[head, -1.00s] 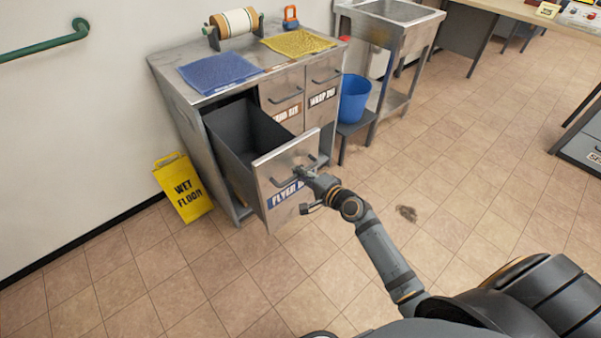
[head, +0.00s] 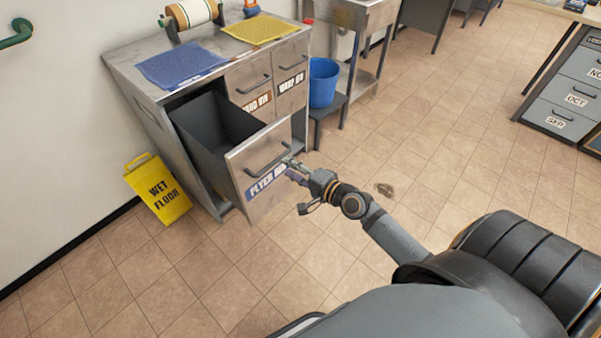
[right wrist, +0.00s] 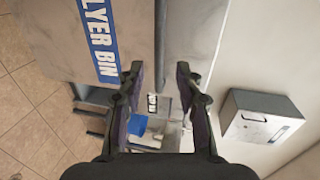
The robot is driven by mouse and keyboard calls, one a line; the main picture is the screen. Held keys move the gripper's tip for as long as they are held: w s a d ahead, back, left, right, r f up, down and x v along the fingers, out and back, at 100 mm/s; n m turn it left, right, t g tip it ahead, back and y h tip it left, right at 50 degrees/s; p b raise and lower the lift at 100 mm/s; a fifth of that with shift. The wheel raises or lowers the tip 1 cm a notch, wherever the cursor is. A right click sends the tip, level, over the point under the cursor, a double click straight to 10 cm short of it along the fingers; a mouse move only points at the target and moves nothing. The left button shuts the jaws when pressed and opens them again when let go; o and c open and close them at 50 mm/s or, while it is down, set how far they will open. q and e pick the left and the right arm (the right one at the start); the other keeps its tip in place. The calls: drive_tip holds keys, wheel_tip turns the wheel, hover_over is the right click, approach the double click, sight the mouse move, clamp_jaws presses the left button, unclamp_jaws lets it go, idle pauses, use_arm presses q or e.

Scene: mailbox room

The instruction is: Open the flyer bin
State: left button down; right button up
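The flyer bin (head: 209,128) is a grey drawer in the left of a metal cabinet, pulled far out with its dark inside showing. Its metal front (head: 260,166) has a bar handle (head: 265,160) and a blue label, which also shows in the right wrist view (right wrist: 100,40). My right gripper (head: 291,167) is at the right edge of the front, by the handle's right end. Whether a finger touches the front cannot be told. My left gripper is not in view.
A yellow wet floor sign (head: 158,189) stands left of the cabinet. Two other labelled bins (head: 252,82) in the cabinet are shut. A blue bucket (head: 323,84) stands on a low stool to the right. The tiled floor in front is mostly clear.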

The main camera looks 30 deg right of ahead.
drive_tip(key=v, duration=0.5)
drive_tip(key=shift+f, duration=0.15)
